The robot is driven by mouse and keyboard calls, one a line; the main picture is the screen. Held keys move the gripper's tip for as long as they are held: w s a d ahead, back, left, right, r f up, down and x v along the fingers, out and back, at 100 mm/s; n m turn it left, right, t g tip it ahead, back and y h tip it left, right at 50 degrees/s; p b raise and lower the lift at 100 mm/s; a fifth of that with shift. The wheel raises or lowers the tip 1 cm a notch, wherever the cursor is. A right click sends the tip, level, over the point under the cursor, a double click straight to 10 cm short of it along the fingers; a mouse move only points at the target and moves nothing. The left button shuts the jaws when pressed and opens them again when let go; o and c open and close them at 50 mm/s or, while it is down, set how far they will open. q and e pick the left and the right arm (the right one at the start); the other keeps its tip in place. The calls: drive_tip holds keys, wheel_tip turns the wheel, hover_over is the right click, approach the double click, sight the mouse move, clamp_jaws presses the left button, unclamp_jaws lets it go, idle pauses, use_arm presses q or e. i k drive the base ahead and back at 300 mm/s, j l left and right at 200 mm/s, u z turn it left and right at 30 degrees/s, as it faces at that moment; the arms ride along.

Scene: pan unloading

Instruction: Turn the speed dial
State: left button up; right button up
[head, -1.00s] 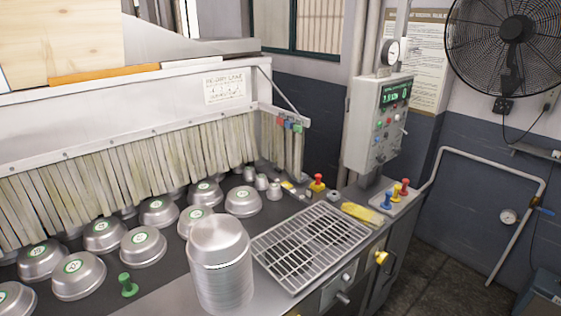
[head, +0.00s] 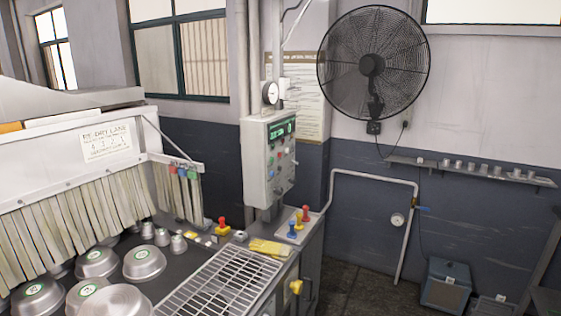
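A grey control box (head: 268,161) stands on a post at the far right end of the machine. It has a lit green display (head: 282,130) at its top and several small coloured buttons and knobs below. Which of these is the speed dial is too small to tell. A round white gauge (head: 270,93) sits above the box. Neither of my grippers is in view.
Metal pans (head: 144,264) stand on the dark surface by the strip curtain (head: 68,205). A wall fan (head: 372,65) hangs to the right. Open floor shows at right.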

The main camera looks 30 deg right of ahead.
sight(279, 191)
drive_tip(key=l, duration=1.75)
drive_tip(key=k+z, duration=0.05)
